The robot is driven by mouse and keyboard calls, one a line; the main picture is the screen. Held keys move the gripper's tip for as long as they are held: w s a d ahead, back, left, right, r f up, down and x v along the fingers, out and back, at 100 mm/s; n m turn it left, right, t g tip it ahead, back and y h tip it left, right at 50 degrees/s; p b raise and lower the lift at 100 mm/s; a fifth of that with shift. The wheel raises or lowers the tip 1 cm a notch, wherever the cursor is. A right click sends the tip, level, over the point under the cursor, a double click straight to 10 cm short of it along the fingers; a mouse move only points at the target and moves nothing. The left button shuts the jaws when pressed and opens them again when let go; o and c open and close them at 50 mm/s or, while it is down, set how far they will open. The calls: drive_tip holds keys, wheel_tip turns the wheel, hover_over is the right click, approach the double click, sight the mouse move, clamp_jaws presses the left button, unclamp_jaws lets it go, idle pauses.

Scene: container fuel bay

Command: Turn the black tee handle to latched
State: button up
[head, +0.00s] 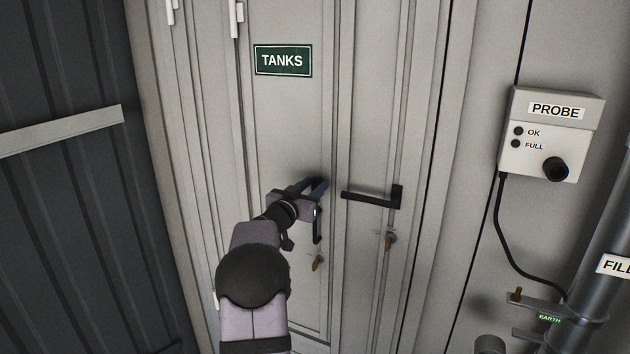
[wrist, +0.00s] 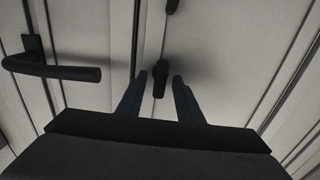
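My gripper (head: 315,187) reaches up to the left door panel, below the TANKS sign. In the wrist view its two blue fingers (wrist: 160,77) stand apart. A small black handle piece (wrist: 160,82) shows between them, with a gap on each side; I cannot tell its depth. In the head view a black upright handle part (head: 317,226) hangs just below the gripper, its top hidden. A black lever handle (head: 370,198) lies nearly level on the right panel, clear of my gripper; it also shows in the wrist view (wrist: 60,71). No full tee shape is visible.
Brass-coloured locks hang below the handles, at left (head: 317,263) and right (head: 390,241). A green TANKS sign (head: 283,61) is above. A PROBE box (head: 550,133) with a cable and a grey fill pipe (head: 600,265) stand at the right.

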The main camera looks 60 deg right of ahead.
drive_tip(key=shift+d, duration=0.55)
drive_tip(key=shift+c, duration=0.6)
clamp_jaws()
